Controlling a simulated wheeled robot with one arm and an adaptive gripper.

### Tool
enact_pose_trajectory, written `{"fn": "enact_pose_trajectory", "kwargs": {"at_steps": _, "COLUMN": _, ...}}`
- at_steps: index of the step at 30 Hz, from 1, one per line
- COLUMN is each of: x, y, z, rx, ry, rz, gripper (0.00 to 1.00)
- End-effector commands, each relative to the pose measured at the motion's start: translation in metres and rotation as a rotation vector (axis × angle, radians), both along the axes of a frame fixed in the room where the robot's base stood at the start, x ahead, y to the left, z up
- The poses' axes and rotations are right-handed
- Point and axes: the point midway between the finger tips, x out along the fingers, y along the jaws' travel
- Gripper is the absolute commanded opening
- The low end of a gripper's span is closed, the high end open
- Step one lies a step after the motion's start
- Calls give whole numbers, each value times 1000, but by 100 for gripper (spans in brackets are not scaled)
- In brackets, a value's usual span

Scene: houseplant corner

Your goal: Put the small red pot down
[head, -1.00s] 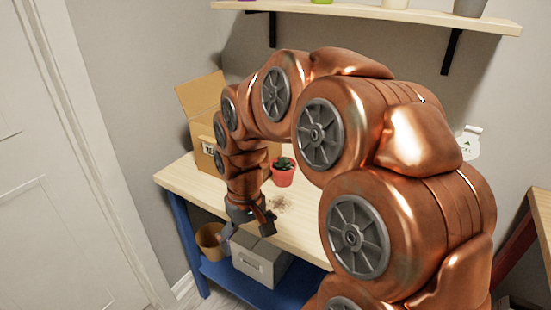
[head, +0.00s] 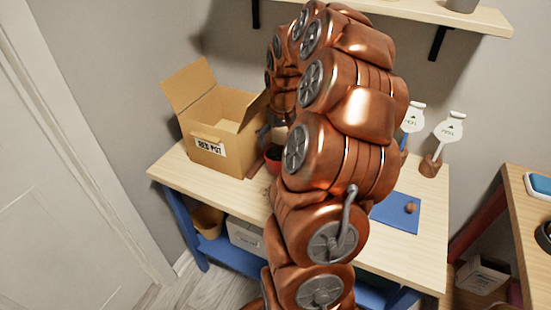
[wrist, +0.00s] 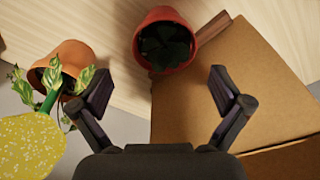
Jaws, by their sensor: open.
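The small red pot (wrist: 165,20) holds a dark green plant and stands on the pale wooden table (head: 190,183). In the head view, the pot (head: 272,163) shows only in part, beside my arm and right of the cardboard box (head: 221,120). My gripper (wrist: 162,80) is open and empty in the wrist view. The pot lies just beyond its fingertips, roughly midway between them, and neither finger touches it. In the head view, my arm hides most of the gripper.
The open box bears a "RED POT" label (head: 210,149). A leafy terracotta pot (wrist: 72,55) and a yellow speckled thing (wrist: 28,145) are close to my left finger. A blue mat (head: 397,215) and white tags (head: 449,128) are at the table's right.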

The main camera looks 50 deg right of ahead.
Motion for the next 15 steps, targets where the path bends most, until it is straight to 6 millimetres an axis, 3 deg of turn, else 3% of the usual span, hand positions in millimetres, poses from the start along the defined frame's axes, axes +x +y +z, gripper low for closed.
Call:
{"fn": "enact_pose_trajectory", "kwargs": {"at_steps": 8, "x": 2, "y": 1, "z": -17, "rx": 2, "ry": 1, "rz": 0, "gripper": 100}}
{"fn": "enact_pose_trajectory", "kwargs": {"at_steps": 15, "x": 4, "y": 3, "z": -48, "rx": 4, "ry": 5, "rz": -1, "gripper": 100}}
